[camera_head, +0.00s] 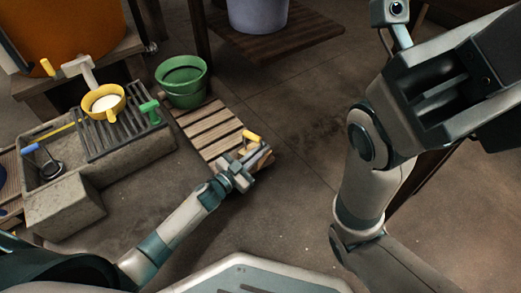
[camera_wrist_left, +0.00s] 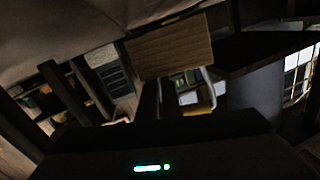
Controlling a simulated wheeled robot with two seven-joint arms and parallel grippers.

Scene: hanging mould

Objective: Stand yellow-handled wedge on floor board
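The yellow-handled wedge shows in the head view as a yellow handle (camera_head: 252,136) at the near right end of the slatted wooden floor board (camera_head: 207,130). Much of the wedge below the handle is hidden by or merges with my left gripper (camera_head: 261,154). The gripper's fingers are right at the wedge, pointing up and right. I cannot tell whether they are closed on it, or whether the wedge rests on the board.
Green buckets (camera_head: 183,80) stand at the board's far end. Left of it is a stone trough (camera_head: 137,151) with a grate (camera_head: 125,126), a yellow pot (camera_head: 104,102) and a green-handled tool (camera_head: 150,110). The floor (camera_head: 290,110) right of the board is clear.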

